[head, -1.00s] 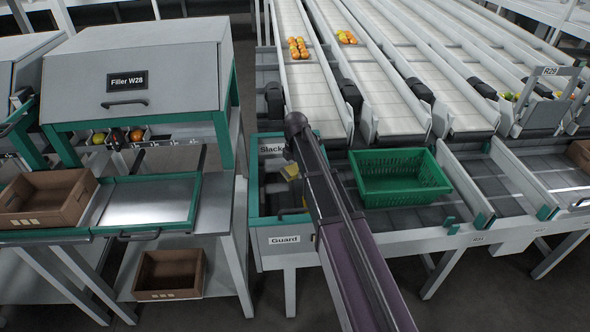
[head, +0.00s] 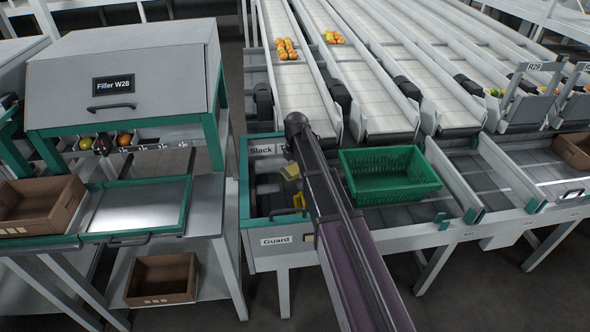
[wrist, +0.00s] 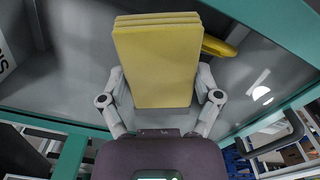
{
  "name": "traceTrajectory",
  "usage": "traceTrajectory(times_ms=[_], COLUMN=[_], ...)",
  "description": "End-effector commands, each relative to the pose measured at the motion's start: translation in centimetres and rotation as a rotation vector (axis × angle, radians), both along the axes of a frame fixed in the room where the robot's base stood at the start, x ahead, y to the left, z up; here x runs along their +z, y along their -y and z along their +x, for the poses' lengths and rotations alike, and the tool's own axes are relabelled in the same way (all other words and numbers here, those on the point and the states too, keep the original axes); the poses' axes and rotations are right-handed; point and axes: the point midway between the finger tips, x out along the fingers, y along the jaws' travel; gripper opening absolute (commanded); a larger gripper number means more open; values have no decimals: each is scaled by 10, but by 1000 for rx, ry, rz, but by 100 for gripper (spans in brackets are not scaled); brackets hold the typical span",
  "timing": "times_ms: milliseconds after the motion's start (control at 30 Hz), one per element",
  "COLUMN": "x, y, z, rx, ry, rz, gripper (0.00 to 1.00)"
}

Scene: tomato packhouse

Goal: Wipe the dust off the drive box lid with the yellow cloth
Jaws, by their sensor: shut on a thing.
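My gripper (wrist: 160,90) is shut on the yellow cloth (wrist: 157,58), a thick folded pad, in the wrist view. The lid area (wrist: 70,60) looks grey and glossy behind the cloth, with a bright reflection. I cannot tell whether the cloth touches it or where dust lies. A second yellow thing (wrist: 218,47) shows partly behind the cloth. My arm covers the box's right side in the head view.
A green crate (head: 390,193) stands right of the box. A black handle (head: 288,212) is at the box's front edge. Filler W28 (head: 135,75) stands left, with a brown crate (head: 40,215) on its bench. Belts carrying tomatoes (head: 286,49) run behind.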

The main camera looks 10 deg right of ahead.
Motion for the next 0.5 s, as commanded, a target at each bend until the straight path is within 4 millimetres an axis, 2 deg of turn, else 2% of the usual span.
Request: traceTrajectory(times_ms=[500], x=[1], y=[24], z=[0], rx=[-1], ry=[0], rz=[-2], gripper=[43])
